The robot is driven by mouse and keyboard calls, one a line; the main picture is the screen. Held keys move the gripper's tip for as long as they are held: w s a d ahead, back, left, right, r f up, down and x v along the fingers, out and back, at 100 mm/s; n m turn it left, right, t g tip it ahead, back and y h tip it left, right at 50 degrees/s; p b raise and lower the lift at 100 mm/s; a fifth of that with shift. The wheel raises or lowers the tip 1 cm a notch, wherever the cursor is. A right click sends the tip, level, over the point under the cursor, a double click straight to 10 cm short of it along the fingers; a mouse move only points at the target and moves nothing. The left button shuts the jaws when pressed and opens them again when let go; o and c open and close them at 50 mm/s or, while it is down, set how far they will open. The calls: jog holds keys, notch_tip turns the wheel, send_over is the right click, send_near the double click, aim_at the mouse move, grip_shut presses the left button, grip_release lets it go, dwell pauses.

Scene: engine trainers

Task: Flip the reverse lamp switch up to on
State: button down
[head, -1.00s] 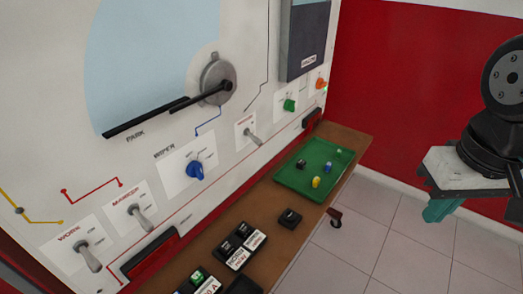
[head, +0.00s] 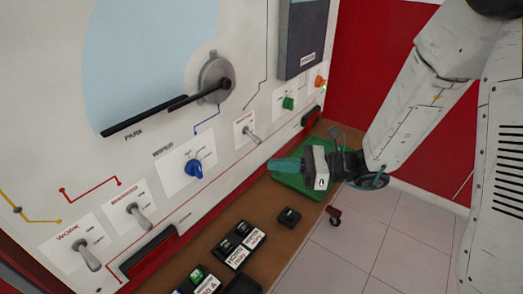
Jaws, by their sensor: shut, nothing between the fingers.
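A toggle switch (head: 253,136) with a grey metal lever sits on a small white plate on the panel, right of the blue wiper knob. Its lever points down and outward; its label is too small to read surely, so I cannot confirm it is the reverse lamp switch. My gripper (head: 271,164), with teal fingers, points left towards the panel, below and right of this lever and apart from it. The fingers are shut and empty. It hangs in front of the green tray.
The blue wiper knob (head: 194,169) and two more toggles, marker (head: 139,215) and work (head: 88,256), are left along the panel. A green knob (head: 288,103) is to the right. The green tray (head: 318,193) and several relay blocks lie on the brown shelf (head: 270,207).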

aim_at(253, 137)
jog(key=w+d+f+m+t+h, duration=0.1)
jog(key=w+d+f+m+t, duration=0.1)
jog(key=w+f+m+t, duration=0.5)
notch_tip(253, 137, down, 2)
jog(key=shift+d+f+m+h, duration=0.2)
jog(key=shift+m+h, duration=0.2)
jog(key=shift+m, duration=0.5)
jog(key=x, duration=0.9)
jog(key=shift+w+a+r, duration=0.1)
jog(key=shift+a+r, duration=0.05)
jog(key=shift+a, duration=0.1)
jog(key=r, duration=0.1)
jog(key=d+r, duration=0.1)
jog(key=w+r, duration=0.1)
jog(key=shift+d+r, duration=0.2)
jog(key=shift+d, duration=0.15)
